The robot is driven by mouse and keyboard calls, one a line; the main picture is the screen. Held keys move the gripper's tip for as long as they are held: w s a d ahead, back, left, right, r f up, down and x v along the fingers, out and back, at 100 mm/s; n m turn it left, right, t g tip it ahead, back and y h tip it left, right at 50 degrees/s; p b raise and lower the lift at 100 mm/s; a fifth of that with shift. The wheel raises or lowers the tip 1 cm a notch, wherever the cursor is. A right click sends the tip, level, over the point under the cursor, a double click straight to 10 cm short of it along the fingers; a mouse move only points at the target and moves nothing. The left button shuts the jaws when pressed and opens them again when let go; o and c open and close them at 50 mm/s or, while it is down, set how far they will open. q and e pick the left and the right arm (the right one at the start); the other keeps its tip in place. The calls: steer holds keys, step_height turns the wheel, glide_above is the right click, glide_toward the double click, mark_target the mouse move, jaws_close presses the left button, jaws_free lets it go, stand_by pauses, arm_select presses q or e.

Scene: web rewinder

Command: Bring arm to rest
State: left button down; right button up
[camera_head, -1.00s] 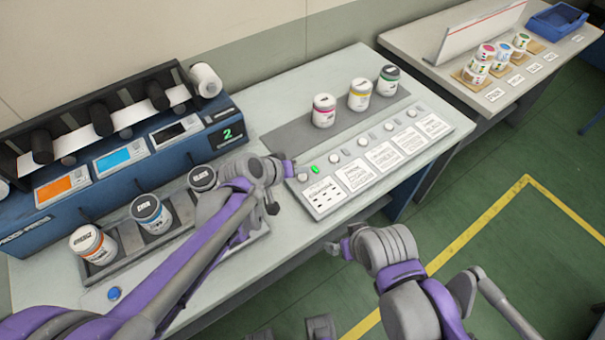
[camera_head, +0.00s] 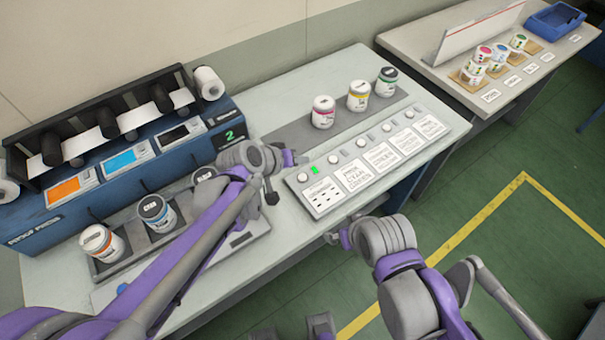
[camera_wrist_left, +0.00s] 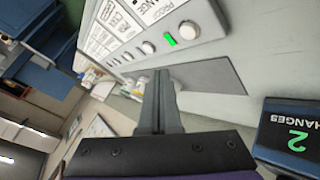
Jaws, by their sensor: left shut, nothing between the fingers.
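My left arm reaches over the workbench from the left. Its gripper (camera_head: 294,158) is shut and empty, just left of the control panel (camera_head: 330,203) with its row of round buttons and labels. In the left wrist view its fingers (camera_wrist_left: 160,95) are together, with the panel's lit green lamp (camera_wrist_left: 169,39) beyond them. My right gripper (camera_head: 338,238) is in front of the bench edge, partly hidden by its own wrist; its fingers are too small to read.
The blue rewinder (camera_head: 45,228) stands at the left behind a grey tray (camera_head: 108,266) with several jars. Three jars, one pink-banded (camera_head: 322,112), stand on a grey strip behind the panel. A second table (camera_head: 410,48) at the back right holds jars and a blue bin (camera_head: 556,18).

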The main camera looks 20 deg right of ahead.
arm_select(q)
steer(key=shift+a, duration=0.1)
stand_by(0.6)
steer(key=s+a+n+y, duration=0.1)
steer(key=s+a+y, duration=0.1)
steer(key=s+a, duration=0.4)
steer(key=s+a+y+p, duration=0.1)
steer(key=s+a+y, duration=0.2)
steer(key=s+a, duration=0.4)
steer(key=s+a+n+y+p, duration=0.1)
steer(key=s+a, duration=0.5)
steer(key=a, duration=1)
steer(key=shift+s+a+r+n+t+y, duration=0.2)
steer(key=shift+s+r+n+t+y, duration=0.2)
steer(key=shift+y, duration=0.5)
